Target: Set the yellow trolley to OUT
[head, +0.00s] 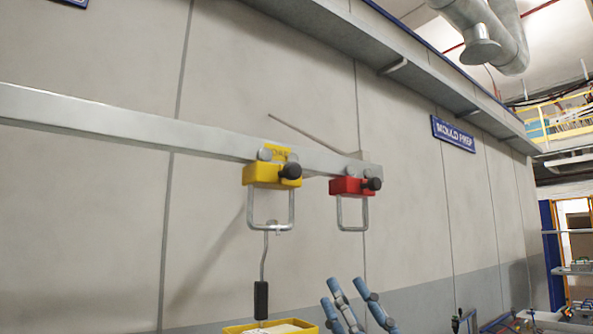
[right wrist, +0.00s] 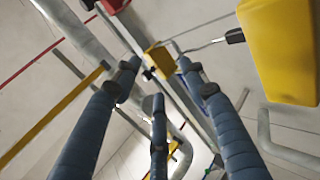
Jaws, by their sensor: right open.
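The yellow trolley (head: 262,175) hangs on the grey rail (head: 130,125), left of the rail's right end. It has a black knob (head: 291,171) and a metal loop below. A yellow plate with unclear lettering shows behind it. A rod with a black handle (head: 261,300) hangs from its loop. The yellow trolley also shows small in the right wrist view (right wrist: 161,60). My right gripper (head: 347,290) is open and empty, below and to the right of the yellow trolley, apart from it. Its blue fingers (right wrist: 155,85) point up towards the rail. My left gripper is out of view.
A red trolley (head: 347,186) with a black knob hangs on the rail just right of the yellow one. A yellow box (head: 240,329) is below the black handle; a large yellow body (right wrist: 285,50) fills the right wrist view's upper right. The wall is behind the rail.

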